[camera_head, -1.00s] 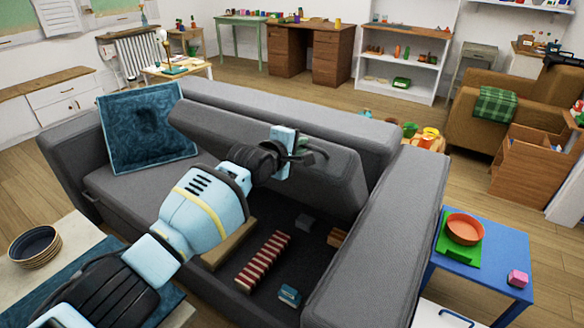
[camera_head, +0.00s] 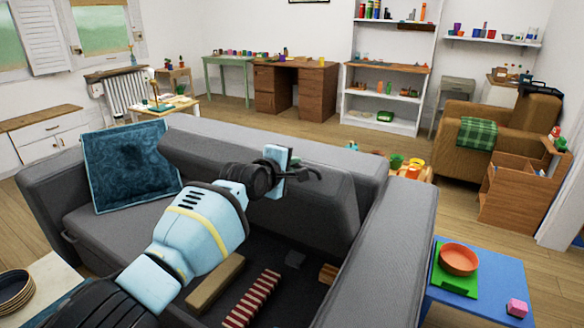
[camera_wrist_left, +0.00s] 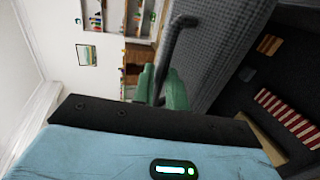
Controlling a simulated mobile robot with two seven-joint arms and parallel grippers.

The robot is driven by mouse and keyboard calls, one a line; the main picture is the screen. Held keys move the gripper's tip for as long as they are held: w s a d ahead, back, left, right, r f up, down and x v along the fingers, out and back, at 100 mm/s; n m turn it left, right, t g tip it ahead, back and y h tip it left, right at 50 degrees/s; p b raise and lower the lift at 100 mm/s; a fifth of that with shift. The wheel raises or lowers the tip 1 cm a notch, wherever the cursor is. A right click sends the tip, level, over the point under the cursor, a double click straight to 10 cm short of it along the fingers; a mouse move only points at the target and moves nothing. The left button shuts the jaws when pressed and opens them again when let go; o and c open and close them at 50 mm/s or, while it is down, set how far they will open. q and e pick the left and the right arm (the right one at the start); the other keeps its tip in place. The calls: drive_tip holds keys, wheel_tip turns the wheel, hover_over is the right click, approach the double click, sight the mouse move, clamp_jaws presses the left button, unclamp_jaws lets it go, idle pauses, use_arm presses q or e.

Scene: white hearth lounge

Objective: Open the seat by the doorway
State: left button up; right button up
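The grey sofa (camera_head: 400,235) fills the middle of the head view. One seat (camera_head: 325,210) is tilted up steeply towards the backrest, and the dark storage space (camera_head: 285,243) under it is open. My left gripper (camera_head: 298,170) is at the raised seat's upper edge. In the left wrist view its green fingertips (camera_wrist_left: 162,87) are on either side of a dark bar-like handle (camera_wrist_left: 182,42) on the seat and appear closed on it. The other seat, at the left, is down. My right gripper is not in view.
Inside the storage lie a red-and-white striped item (camera_head: 252,298) and a tan block (camera_head: 215,283). A teal cushion (camera_head: 127,165) leans on the sofa's left part. A blue table (camera_head: 440,297) stands beside the right armrest.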

use_arm(q)
drive_tip(key=o, duration=0.3)
drive_tip(key=shift+o, duration=0.2)
drive_tip(key=shift+s, duration=0.1)
drive_tip(key=p+v, duration=0.4)
drive_tip(key=v, duration=0.3)
drive_tip(key=shift+s+a+r, duration=0.15)
drive_tip(key=shift+s+a, duration=0.1)
